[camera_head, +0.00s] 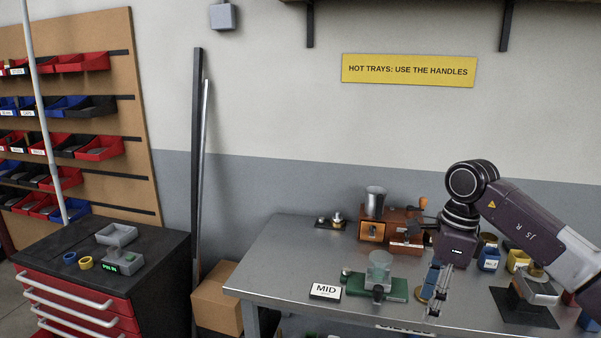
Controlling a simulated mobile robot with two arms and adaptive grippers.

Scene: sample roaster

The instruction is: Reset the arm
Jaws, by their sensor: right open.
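My right arm comes in from the right over the metal table (278,262). It bends at a round dark joint and my right gripper (434,300) hangs down over the table. It is open, with nothing seen between its fingers. It is just right of a green-based device with a clear cup (379,270). Whether its fingertips touch the table cannot be told. My left gripper is not in view.
A wooden grinder (372,229) is at the back, with blue and yellow containers (489,259) to the right. A red drawer cabinet (80,300) and a cardboard box (218,298) stand left.

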